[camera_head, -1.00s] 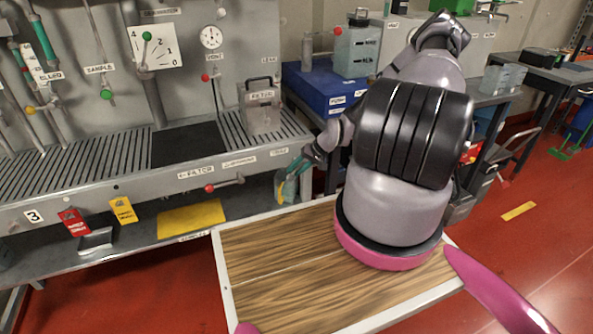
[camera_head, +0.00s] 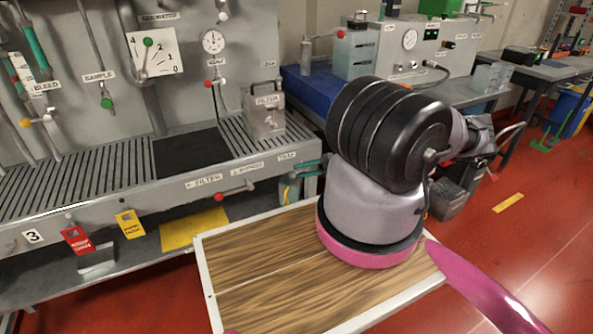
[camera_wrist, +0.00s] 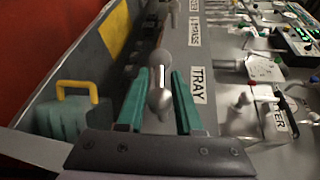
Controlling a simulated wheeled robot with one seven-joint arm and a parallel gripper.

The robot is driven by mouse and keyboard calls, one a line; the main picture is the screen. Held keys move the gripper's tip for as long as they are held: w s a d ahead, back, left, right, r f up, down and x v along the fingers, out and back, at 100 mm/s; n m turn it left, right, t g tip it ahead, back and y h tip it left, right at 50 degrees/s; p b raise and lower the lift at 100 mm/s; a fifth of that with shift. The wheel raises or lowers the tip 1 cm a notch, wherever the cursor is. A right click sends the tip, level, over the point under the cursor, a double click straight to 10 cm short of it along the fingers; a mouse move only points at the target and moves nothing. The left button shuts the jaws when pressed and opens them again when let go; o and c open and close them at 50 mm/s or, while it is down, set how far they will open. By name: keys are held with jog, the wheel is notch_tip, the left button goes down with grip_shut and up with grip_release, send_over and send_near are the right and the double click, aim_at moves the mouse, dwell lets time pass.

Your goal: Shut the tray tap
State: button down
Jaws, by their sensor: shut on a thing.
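The tray tap (camera_wrist: 160,98) is a rounded grey metal piece beside the black-on-white TRAY label (camera_wrist: 198,85) in the wrist view. My gripper (camera_wrist: 158,88) has teal fingers, one on each side of this metal piece, and is shut on it. In the head view the TRAY label (camera_head: 287,156) is at the right end of the bench front. My teal gripper (camera_head: 307,166) shows just right of it. There the tap is hidden, and I cannot tell which way its handle points.
Another lever with a red knob (camera_head: 219,197) sits left along the bench front. A metal filter box (camera_head: 265,122) stands above on the slatted bench. A teal caddy with a yellow handle (camera_wrist: 78,88) is close left of my gripper in the wrist view. A blue box (camera_head: 318,92) stands behind.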

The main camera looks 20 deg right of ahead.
jog(key=shift+r+m+y, duration=0.15)
jog(key=shift+m+y, duration=0.15)
jog(key=shift+y, duration=0.3)
jog(key=shift+r, duration=0.1)
jog(key=c, duration=0.9)
grip_release()
jog(key=shift+a, duration=0.1)
jog(key=v, duration=1)
jog(key=shift+s+d+f, duration=0.2)
jog(key=shift+d, duration=0.2)
